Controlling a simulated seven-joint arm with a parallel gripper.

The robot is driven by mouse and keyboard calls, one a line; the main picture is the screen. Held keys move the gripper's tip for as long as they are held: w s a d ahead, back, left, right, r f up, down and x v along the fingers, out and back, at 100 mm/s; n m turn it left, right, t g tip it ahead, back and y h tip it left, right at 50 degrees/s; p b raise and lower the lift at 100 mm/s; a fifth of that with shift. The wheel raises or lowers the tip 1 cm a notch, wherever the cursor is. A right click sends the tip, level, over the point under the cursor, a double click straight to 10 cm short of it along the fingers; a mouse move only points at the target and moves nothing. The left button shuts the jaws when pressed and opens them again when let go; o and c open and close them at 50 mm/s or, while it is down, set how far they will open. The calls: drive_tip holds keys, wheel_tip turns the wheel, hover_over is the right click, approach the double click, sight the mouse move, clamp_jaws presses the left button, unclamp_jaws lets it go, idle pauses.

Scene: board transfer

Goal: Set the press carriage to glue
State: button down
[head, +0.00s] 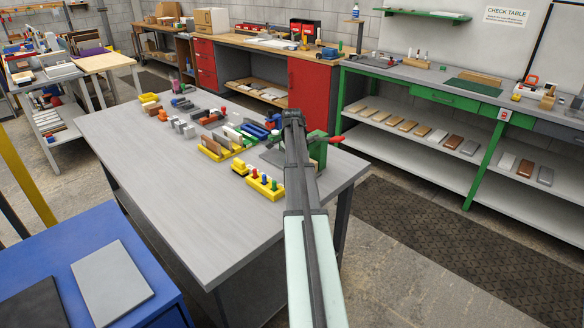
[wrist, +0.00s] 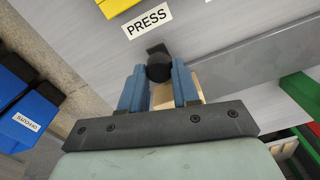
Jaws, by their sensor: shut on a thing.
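My gripper (wrist: 159,72) has its two blue fingers closed around a round black knob (wrist: 159,66) in the wrist view. A pale wooden-looking block (wrist: 163,96) shows between the fingers, below the knob. A label reading PRESS (wrist: 147,21) lies on the table just beyond the knob. A grey rail or plate (wrist: 225,67) runs to the right of the knob. In the head view, the green press frame (head: 318,150) with a red handle (head: 335,140) stands on the table beside my arm. My arm hides the gripper's fingertips and the knob there. No glue marking is readable.
The grey table (head: 180,200) holds several coloured blocks and yellow trays left of my arm. A yellow tray with pegs (head: 265,185) sits close by. Blue bins (wrist: 30,105) show at the wrist view's left. The table's front left is clear.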

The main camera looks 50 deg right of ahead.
drive_tip(key=w, duration=2)
drive_tip(key=shift+w+r, duration=0.1)
drive_tip(key=c, duration=1.1)
unclamp_jaws()
drive_tip(key=shift+o, duration=1.4)
wheel_tip(320, 180, up, 14)
